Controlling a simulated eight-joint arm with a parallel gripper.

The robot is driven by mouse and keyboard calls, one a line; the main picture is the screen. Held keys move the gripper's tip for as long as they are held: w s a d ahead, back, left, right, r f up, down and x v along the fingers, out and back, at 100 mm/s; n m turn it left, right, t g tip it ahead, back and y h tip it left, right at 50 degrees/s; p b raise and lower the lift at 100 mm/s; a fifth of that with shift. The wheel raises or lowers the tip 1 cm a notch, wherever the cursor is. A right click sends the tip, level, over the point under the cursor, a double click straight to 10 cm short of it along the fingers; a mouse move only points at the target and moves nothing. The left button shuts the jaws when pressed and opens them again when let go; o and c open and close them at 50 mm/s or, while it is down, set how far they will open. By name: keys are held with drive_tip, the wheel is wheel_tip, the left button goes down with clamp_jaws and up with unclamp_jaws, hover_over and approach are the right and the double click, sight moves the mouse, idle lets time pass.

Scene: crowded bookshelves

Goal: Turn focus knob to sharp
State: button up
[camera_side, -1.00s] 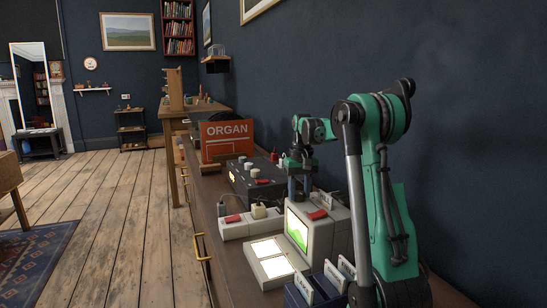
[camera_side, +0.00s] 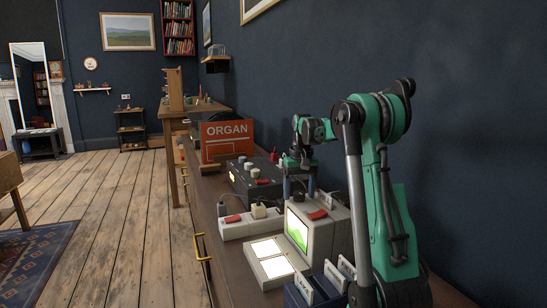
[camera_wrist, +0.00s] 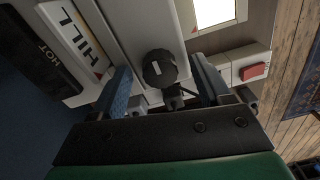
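A black ribbed knob (camera_wrist: 158,68) with a white mark shows in the wrist view on a pale grey casing. My gripper (camera_wrist: 163,80) is open, with one blue finger on each side of the knob and a gap to it on both sides. The pale viewer (camera_side: 328,228) stands on the bench in the side view, below and in front of my gripper (camera_side: 299,188). Its lit screen (camera_side: 297,232) shows a green hill shape. I cannot tell how sharp it is at this size. The knob is not clearly visible in the side view.
Label cards stand in a dark blue box (camera_side: 303,297) at the front; a HILL card (camera_wrist: 77,35) shows in the wrist view. A power strip (camera_side: 248,223), a dark box with knobs (camera_side: 250,184) and an orange ORGAN sign (camera_side: 227,135) stand beyond the viewer.

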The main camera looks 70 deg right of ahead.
sight(297, 193)
drive_tip(key=shift+r, duration=2.85)
drive_tip(key=shift+w+a, duration=0.15)
drive_tip(key=shift+a, duration=0.1)
drive_tip(key=w+a+n+t+h, duration=0.2)
drive_tip(key=w+a+n, duration=0.35)
drive_tip(key=a, duration=0.85)
drive_tip(key=a+f+n+t+y, duration=0.1)
drive_tip(key=a+f+n+t, duration=0.1)
drive_tip(key=a, duration=0.6)
drive_tip(key=a+f+n+t, duration=0.3)
drive_tip(key=a, duration=0.6)
drive_tip(key=shift+s+f+y, duration=0.4)
